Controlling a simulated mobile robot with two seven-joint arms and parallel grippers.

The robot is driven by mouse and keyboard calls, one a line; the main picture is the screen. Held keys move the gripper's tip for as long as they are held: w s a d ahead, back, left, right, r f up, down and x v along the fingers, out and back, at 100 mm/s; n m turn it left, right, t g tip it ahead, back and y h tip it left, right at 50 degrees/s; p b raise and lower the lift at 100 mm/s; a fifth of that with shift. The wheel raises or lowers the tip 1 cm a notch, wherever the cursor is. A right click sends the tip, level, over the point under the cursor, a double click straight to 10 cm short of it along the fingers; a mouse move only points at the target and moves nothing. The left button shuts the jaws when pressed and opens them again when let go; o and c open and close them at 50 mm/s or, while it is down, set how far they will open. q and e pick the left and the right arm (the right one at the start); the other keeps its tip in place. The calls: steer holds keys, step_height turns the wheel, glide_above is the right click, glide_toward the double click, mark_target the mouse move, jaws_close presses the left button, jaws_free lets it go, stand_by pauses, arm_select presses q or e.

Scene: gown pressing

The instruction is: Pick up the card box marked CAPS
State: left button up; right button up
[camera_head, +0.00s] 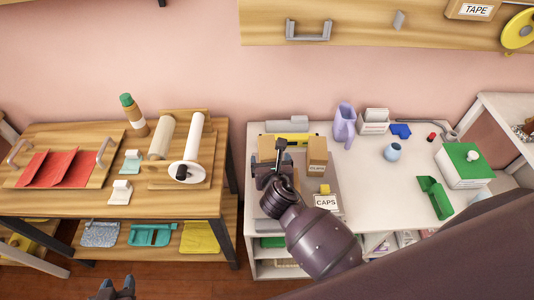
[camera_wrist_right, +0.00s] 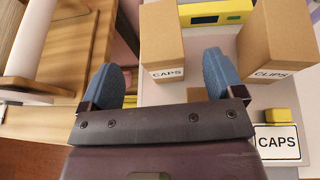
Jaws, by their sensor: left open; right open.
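The card box marked CAPS (camera_wrist_right: 162,48) stands upright on a grey board in the right wrist view, its label facing me. In the head view the CAPS box (camera_head: 266,146) is partly hidden behind my right gripper (camera_head: 271,165). My right gripper is open and empty, its blue fingertips (camera_wrist_right: 160,78) spread wider than the box, which stands beyond and between them. I cannot tell whether they touch it. My left gripper (camera_head: 112,287) is open at the bottom edge of the head view, away from the box.
A similar box marked CLIPS (camera_head: 317,153) stands just right of the CAPS box. A yellow device (camera_head: 293,138) lies behind them. A CAPS sign (camera_head: 326,202) and small yellow block (camera_head: 324,189) are in front. A wooden bench (camera_head: 185,202) with paper rolls is left, across a gap.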

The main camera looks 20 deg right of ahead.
mark_target(268, 147)
steer(key=shift+x, duration=1.1)
steer(key=shift+w+d+f, duration=0.1)
steer(key=shift+w+f, duration=0.1)
steer(key=shift+w, duration=0.2)
steer(key=b+x, duration=0.1)
steer(key=x, duration=0.4)
arm_select(q)
steer(key=shift+w+f, duration=0.3)
steer(key=shift+f, duration=0.4)
arm_select(e)
steer(key=c, duration=1.1)
arm_select(q)
steer(key=shift+s+f, duration=0.15)
steer(key=shift+s, duration=0.2)
arm_select(e)
steer(key=shift+r, duration=0.1)
